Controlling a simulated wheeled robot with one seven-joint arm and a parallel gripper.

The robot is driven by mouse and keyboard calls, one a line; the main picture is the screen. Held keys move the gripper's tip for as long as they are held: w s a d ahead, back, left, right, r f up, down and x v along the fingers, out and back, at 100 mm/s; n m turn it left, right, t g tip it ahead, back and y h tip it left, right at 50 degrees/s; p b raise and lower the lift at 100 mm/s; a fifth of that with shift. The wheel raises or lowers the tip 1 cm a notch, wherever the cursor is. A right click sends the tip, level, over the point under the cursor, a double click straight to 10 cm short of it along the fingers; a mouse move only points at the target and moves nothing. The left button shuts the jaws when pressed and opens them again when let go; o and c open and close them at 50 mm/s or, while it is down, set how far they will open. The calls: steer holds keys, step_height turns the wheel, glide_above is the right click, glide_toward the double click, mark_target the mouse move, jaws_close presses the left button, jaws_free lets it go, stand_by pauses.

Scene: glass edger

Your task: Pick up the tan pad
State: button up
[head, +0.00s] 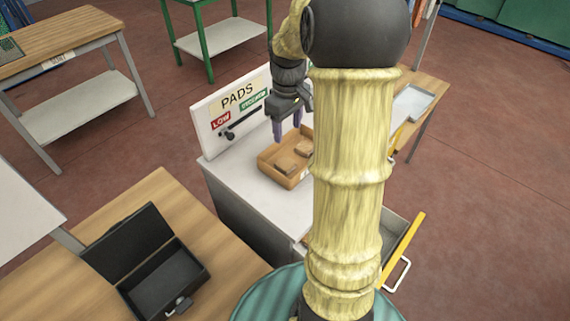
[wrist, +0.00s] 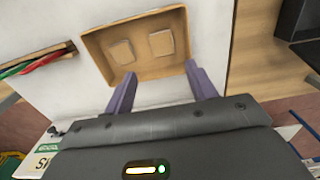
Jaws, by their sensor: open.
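Two tan pads lie in a shallow tan tray (wrist: 98,38) on a white-topped cabinet. In the wrist view, one pad (wrist: 122,52) is at the left and the other (wrist: 161,42) at the right, apart from each other. In the head view the pads show as one nearer the front (head: 286,166) and one behind (head: 304,148), and the tray (head: 272,168) is partly hidden by my arm. My gripper (head: 288,132) has purple fingers, points down and is above the tray's back left side. In the wrist view my gripper (wrist: 162,88) is open, with nothing between its fingers.
A white PADS sign board (head: 237,105) stands behind the tray on the cabinet top (head: 240,185). An open black case (head: 165,280) lies on a wooden table at lower left. An open drawer (head: 398,232) is at right. A grey tray (head: 412,103) lies on a farther table.

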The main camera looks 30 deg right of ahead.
steer(key=p, duration=0.1)
glide_above(286, 163)
step_height(286, 163, down, 8)
steer(key=shift+s+d, duration=0.1)
steer(key=shift+s, duration=0.05)
steer(key=shift+w+a+f+p, duration=0.15)
steer(key=shift+f+p, duration=0.3)
steer(key=shift+f, duration=0.85)
steer(key=shift+w+a+f+p, duration=0.1)
steer(key=shift+f+p, duration=0.35)
steer(key=shift+f, duration=0.85)
steer(key=shift+w, duration=0.1)
steer(key=c, duration=0.6)
steer(key=shift+d, duration=0.1)
steer(key=shift+c, duration=0.7)
steer(key=shift+s, duration=0.2)
